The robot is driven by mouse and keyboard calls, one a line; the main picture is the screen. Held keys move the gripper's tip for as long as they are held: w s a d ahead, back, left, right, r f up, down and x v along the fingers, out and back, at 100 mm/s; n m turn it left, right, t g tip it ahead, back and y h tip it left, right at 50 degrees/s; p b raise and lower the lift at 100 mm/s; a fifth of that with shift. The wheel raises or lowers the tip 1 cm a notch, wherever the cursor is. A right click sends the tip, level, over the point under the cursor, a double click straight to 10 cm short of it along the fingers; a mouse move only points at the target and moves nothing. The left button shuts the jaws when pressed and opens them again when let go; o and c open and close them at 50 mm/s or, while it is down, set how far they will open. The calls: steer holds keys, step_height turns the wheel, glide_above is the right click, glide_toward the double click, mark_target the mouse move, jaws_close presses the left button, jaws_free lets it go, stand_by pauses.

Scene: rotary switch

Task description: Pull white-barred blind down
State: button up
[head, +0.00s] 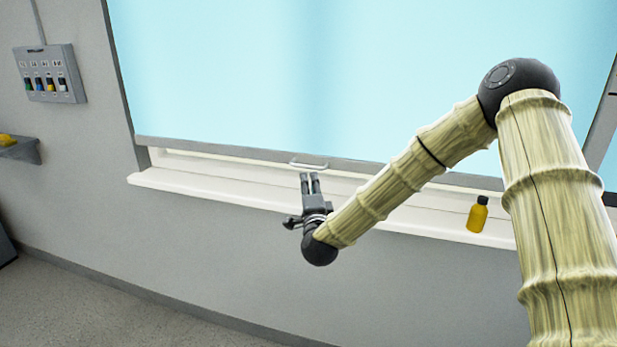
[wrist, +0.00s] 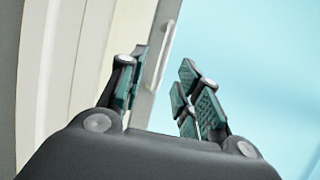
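The light blue blind (head: 330,70) hangs over the window, with a grey rail (head: 200,148) along its bottom edge a little above the sill. A small white bar handle (head: 308,164) is fixed to that rail. My gripper (head: 309,176) is just below the handle in the head view, pointing up at it. In the wrist view, my gripper (wrist: 165,75) has its fingers apart with nothing held. The white bar (wrist: 160,57) shows between the fingers, beside the left fingertip; whether they touch I cannot tell. The blind (wrist: 255,60) fills the right of that view.
A white sill (head: 220,190) runs below the blind, and a yellow bottle (head: 478,214) stands on it to the right. A grey switch panel (head: 50,73) and a bin with something yellow (head: 18,147) are on the left wall. The floor at lower left is clear.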

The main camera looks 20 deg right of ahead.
steer(key=shift+v, duration=1.9)
steer(key=shift+f, duration=0.1)
steer(key=s+a+f+n+g+y+p, duration=0.1)
steer(key=s+a+f+n+g+y, duration=0.2)
steer(key=s+f, duration=0.5)
steer(key=s+a+f+n+g, duration=0.2)
steer(key=s+f+n+g, duration=0.15)
steer(key=f, duration=0.85)
steer(key=s+a+f+n+g+y+p, duration=0.1)
steer(key=s+a+f+n+g+y, duration=0.15)
steer(key=s+f+n, duration=0.5)
steer(key=s+d+f+n+g, duration=0.1)
steer(key=s+d+f+g, duration=0.1)
steer(key=s, duration=0.9)
steer(key=s+d+f+n+g+h+p, duration=0.1)
steer(key=s+f+g, duration=0.4)
steer(key=s, duration=0.6)
steer(key=s+d+f+n+g+p, duration=0.1)
steer(key=s+d+f+n+g, duration=0.1)
steer(key=s+f, duration=0.5)
steer(key=s+n+g, duration=0.1)
steer(key=s, duration=0.2)
steer(key=shift+s+d+f+g+h, duration=0.2)
steer(key=shift+s+d+g+h, duration=0.1)
steer(key=shift+s+h, duration=0.1)
steer(key=shift+w, duration=0.1)
